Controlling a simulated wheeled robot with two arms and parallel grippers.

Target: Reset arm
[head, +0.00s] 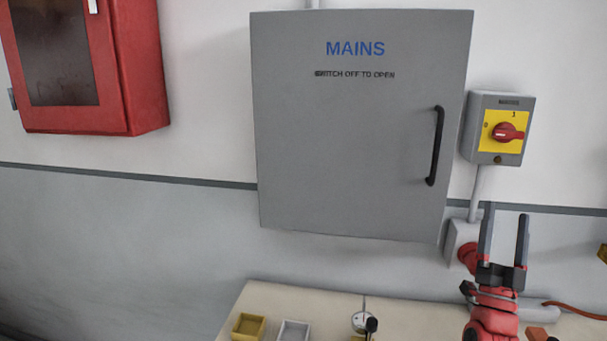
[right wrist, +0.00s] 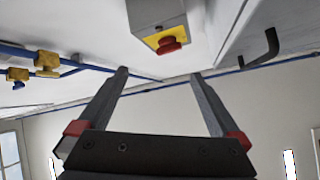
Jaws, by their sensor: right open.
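My right gripper (head: 505,237) is open and empty, pointing up in front of the wall below the switch box. In the right wrist view its two fingers (right wrist: 160,75) stand apart with nothing between them. The grey switch box (head: 498,128) with a yellow plate and a red rotary knob (head: 507,132) is above the gripper; the knob also shows in the right wrist view (right wrist: 170,45). The closed grey MAINS cabinet (head: 350,130) with a black handle (head: 435,146) is to the left of the box. My left gripper is not in view.
A table (head: 265,296) stands below the cabinet, with a yellow tray (head: 248,326), a grey tray (head: 293,331) and a small round gauge-like item (head: 362,321) on it. A red wall cabinet (head: 140,60) hangs at the upper left. An orange cable (head: 580,311) lies at the right.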

